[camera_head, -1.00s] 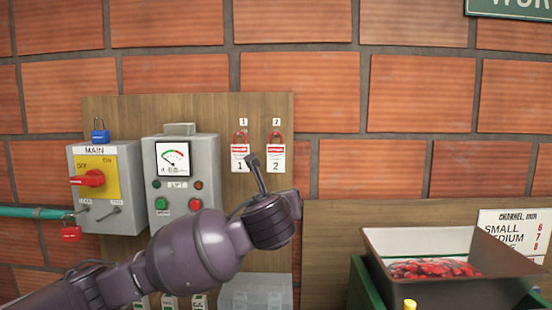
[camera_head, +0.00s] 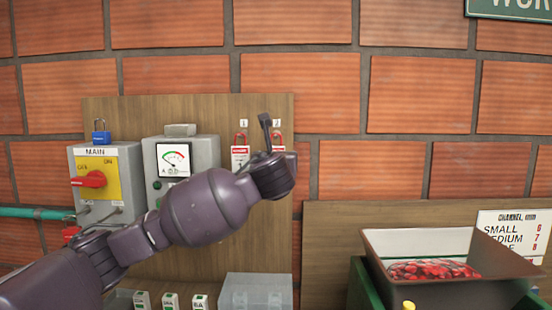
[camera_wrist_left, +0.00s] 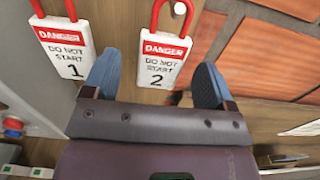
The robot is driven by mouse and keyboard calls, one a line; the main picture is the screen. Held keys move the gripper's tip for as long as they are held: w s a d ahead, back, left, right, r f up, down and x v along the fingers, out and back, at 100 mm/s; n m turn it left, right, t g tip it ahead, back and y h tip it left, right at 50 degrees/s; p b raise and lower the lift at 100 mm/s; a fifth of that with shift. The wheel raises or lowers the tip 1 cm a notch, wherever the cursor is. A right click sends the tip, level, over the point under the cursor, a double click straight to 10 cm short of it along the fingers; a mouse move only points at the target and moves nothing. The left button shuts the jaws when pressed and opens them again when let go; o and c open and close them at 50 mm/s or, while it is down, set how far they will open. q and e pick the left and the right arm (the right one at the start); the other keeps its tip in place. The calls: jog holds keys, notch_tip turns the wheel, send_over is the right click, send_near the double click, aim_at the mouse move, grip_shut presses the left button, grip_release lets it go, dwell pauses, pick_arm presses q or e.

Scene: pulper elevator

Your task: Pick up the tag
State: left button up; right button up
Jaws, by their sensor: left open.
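Two white danger tags with red padlocks hang side by side on the wooden board. In the left wrist view, tag 1 (camera_wrist_left: 66,47) is at the upper left and tag 2 (camera_wrist_left: 161,60) is at the upper middle. My left gripper (camera_wrist_left: 154,82) is open, with one blue-grey finger on each side of tag 2; I cannot tell if they touch it. In the head view, tag 1 (camera_head: 240,156) shows in part, and my left gripper (camera_head: 265,122) covers most of tag 2. My right gripper is not in view.
The wooden board (camera_head: 150,108) also bears a grey MAIN switch box (camera_head: 120,185) and a grey meter box (camera_head: 205,148) left of the tags. A clear bin (camera_head: 256,290) sits below. A tray of red berries (camera_head: 432,268) stands at the right.

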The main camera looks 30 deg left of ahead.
pick_arm(q)
jog(key=x, duration=0.4)
jog(key=shift+w+p, duration=0.15)
jog(key=shift+p, duration=0.15)
jog(key=c, duration=1)
jog(key=shift+r, duration=0.1)
